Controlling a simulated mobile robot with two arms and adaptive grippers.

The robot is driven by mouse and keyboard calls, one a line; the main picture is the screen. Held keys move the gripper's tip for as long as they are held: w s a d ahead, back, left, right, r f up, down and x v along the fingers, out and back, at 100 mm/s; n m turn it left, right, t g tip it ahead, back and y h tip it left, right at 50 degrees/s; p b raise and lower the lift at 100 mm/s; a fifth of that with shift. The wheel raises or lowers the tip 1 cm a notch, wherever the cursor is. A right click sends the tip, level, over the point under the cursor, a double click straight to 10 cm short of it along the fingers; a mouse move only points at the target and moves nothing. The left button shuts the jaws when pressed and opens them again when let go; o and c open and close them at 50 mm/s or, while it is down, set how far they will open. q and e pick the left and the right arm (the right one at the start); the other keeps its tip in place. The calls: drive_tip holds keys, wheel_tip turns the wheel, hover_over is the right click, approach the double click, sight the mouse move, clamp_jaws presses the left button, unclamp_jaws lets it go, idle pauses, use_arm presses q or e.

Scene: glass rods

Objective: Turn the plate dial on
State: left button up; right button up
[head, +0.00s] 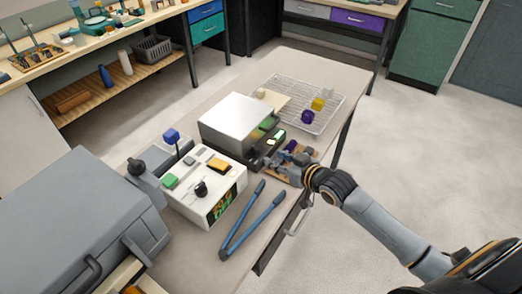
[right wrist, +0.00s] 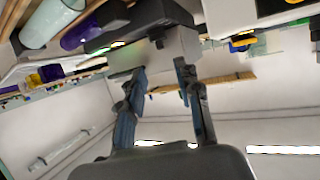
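A boxy device with a white flat top (head: 236,119) and dark front stands mid-table, most likely the plate. Small lit spots show along its dark front panel (head: 279,136). I cannot clearly single out its dial; my right gripper is close in front of that side. My right gripper (head: 277,164) is at the panel's near end, above a small brown board. Contact cannot be told. My left gripper is not in view.
Blue-handled tongs (head: 245,222) lie on the table in front. A wire rack (head: 325,120) with coloured blocks is behind. A large grey cabinet-like machine (head: 75,225) fills the left.

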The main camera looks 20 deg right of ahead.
sight(258, 150)
drive_tip(key=x, duration=0.8)
drive_tip(key=shift+w+f+p, duration=0.2)
drive_tip(key=shift+w+p, duration=0.05)
drive_tip(key=shift+p, duration=0.1)
clamp_jaws()
